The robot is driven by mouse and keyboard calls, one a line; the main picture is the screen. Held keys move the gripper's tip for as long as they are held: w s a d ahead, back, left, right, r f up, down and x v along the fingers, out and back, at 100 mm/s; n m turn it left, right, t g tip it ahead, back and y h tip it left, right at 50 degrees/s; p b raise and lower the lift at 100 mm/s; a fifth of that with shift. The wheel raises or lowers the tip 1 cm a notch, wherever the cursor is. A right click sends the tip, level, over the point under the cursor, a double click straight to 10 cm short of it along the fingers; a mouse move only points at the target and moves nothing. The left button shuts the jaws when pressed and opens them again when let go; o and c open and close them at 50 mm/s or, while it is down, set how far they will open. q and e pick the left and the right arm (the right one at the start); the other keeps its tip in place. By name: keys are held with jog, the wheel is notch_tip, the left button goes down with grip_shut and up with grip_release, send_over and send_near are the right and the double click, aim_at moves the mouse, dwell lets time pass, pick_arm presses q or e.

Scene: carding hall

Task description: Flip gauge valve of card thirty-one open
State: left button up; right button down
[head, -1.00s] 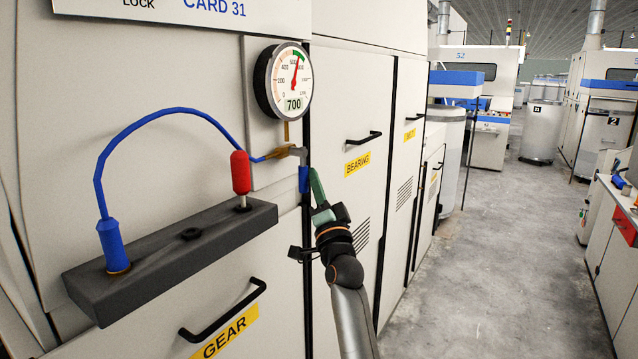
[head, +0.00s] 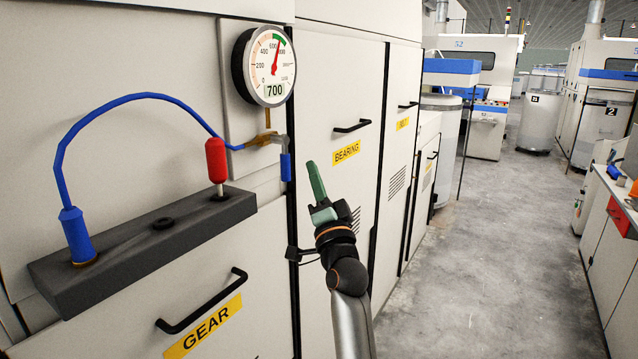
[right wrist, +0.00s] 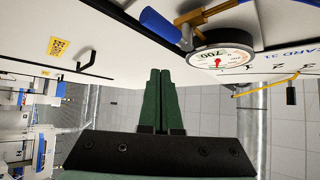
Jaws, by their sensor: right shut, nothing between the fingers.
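The pressure gauge (head: 265,67) on card thirty-one reads 700; it also shows in the right wrist view (right wrist: 222,56). Below it is the brass-coloured gauge valve (head: 262,140), fed by a blue hose (head: 125,99). The valve's blue lever (head: 286,167) hangs straight down at the right end. The lever also shows at the top of the right wrist view (right wrist: 160,25). My right gripper (head: 312,170) has green fingers, shut and empty, a short gap to the right of the lever. My left gripper is not in view.
A dark ledge (head: 150,240) carries the hose's blue end fitting and a red-knobbed lever (head: 216,162). Black door handles (head: 352,126) stick out from the GEAR and BEARING panels. The aisle floor (head: 490,240) to the right is clear.

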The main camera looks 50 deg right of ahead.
jog(key=shift+s+a, duration=1.15)
jog(key=shift+s, duration=0.1)
jog(key=w+a+f+n+g+y, duration=0.25)
jog(key=a+f+n+y, duration=0.45)
jog(key=f, duration=0.4)
jog(key=w+a+f+n+g+y, duration=0.25)
jog(key=a+f+n+y, duration=0.3)
jog(key=a+f, duration=0.45)
jog(key=s+a+f+n+g+y, duration=0.1)
jog(key=s+a+f+n+g, duration=0.4)
jog(key=s+f, duration=0.55)
jog(key=s+a+f+n+g+y, duration=0.1)
jog(key=s+a+f+n+g, duration=0.45)
jog(key=s+f, duration=0.55)
jog(key=w+a+f+m+t+y+p, duration=0.1)
jog(key=w+a+f+m+t+y, duration=0.1)
jog(key=a+f+t, duration=0.3)
jog(key=shift+w+a+f, duration=0.6)
jog(key=shift+w+f, duration=0.1)
jog(key=shift+f, duration=1.05)
jog(key=shift+d, duration=0.1)
